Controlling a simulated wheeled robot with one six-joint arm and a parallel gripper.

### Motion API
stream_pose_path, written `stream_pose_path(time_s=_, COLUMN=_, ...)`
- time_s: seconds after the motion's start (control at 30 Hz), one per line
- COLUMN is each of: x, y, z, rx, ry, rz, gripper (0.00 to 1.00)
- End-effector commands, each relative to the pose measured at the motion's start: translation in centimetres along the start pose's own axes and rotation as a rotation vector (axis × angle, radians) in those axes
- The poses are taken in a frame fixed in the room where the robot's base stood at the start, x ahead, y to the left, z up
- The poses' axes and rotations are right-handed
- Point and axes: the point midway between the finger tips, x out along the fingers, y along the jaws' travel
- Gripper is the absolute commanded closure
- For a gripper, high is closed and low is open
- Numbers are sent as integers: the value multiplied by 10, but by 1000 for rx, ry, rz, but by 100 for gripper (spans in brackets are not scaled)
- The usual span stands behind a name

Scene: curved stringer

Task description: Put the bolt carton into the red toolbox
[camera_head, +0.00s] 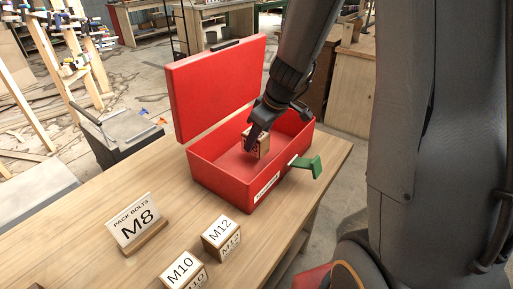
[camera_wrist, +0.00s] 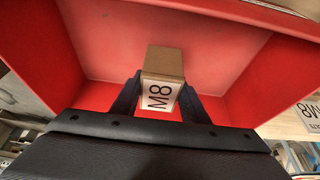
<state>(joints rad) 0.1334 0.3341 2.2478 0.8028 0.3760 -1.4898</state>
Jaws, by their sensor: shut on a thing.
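The red toolbox (camera_head: 222,180) stands on the wooden table with its lid raised at the back. My gripper (camera_head: 254,142) is inside the toolbox opening, shut on a small brown carton (camera_head: 263,148). In the wrist view the carton (camera_wrist: 163,62) carries a white M8 label and sits between my two fingers (camera_wrist: 160,100). The red floor and walls of the toolbox (camera_wrist: 215,45) surround it there. I cannot tell whether the carton touches the toolbox floor.
A sign (camera_head: 136,221) reading "PACK BOLTS M8" stands at the table's left. An M12 carton (camera_head: 221,236) and an M10 carton (camera_head: 184,270) stand in front of the toolbox. A green-handled thing (camera_head: 308,165) sticks out at the toolbox's right side. Bare table (camera_head: 165,170) lies left of the toolbox.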

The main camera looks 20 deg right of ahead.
Motion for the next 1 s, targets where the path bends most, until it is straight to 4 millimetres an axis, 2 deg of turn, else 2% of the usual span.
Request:
stream_pose_path(time_s=0.1, x=17, y=0, z=8, rx=3, ry=-3, rz=-3, gripper=91)
stream_pose_path(time_s=0.23, x=29, y=0, z=13, rx=3, ry=-2, rz=-1, gripper=91)
stream_pose_path(time_s=0.77, x=35, y=1, z=14, rx=1, ry=0, rz=1, gripper=91)
stream_pose_path(time_s=0.8, x=34, y=0, z=15, rx=1, ry=-1, rz=0, gripper=53)
stream_pose_path(time_s=0.87, x=34, y=0, z=15, rx=1, ry=-1, rz=0, gripper=43)
stream_pose_path(time_s=1.0, x=34, y=0, z=15, rx=1, ry=-1, rz=0, gripper=41)
